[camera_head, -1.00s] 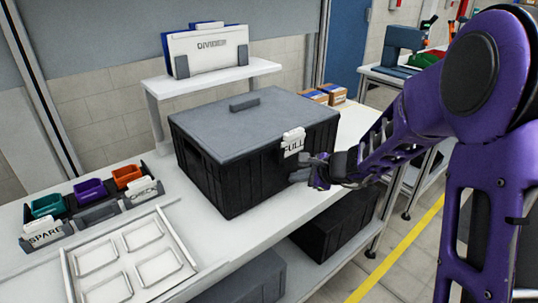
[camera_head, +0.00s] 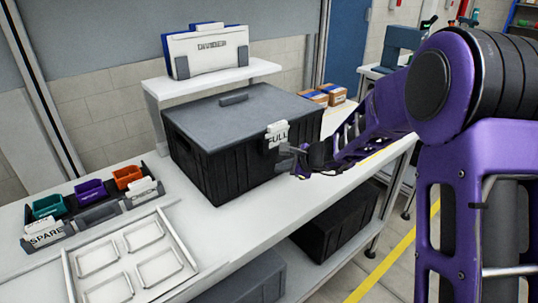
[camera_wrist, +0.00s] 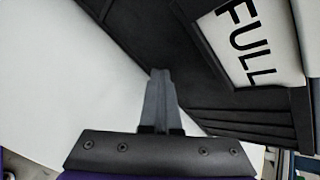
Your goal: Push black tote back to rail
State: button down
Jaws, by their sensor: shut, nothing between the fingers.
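The black tote (camera_head: 222,165) stands upright on the white bench, with a grey lid (camera_head: 238,115) on it and a white FULL tag (camera_head: 277,135) on its front. My gripper (camera_head: 296,150) is shut and empty at the tote's front face, just below and right of the tag. In the wrist view my closed fingers (camera_wrist: 160,95) point at the tote's dark ribbed wall (camera_wrist: 215,90), close to the tag (camera_wrist: 245,40). I cannot tell whether they touch it. The rail behind the tote cannot be made out.
A raised white shelf (camera_head: 212,80) with a DIVIDER holder (camera_head: 208,50) stands behind the tote. Small cartons (camera_head: 330,94) lie to its right. Coloured bins (camera_head: 90,190) and a white tray (camera_head: 130,262) are at left. The bench (camera_head: 250,215) is clear in front of the tote.

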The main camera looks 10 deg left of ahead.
jog(key=shift+w+a, duration=0.65)
jog(key=shift+a, duration=0.2)
jog(key=shift+s+d, duration=0.25)
jog(key=shift+d, duration=0.05)
jog(key=shift+s+d+b, duration=0.2)
jog(key=shift+s+d, duration=0.65)
jog(key=shift+d, duration=0.25)
jog(key=shift+s+d+b, duration=0.15)
jog(key=shift+s+d, duration=0.65)
jog(key=shift+d, duration=0.25)
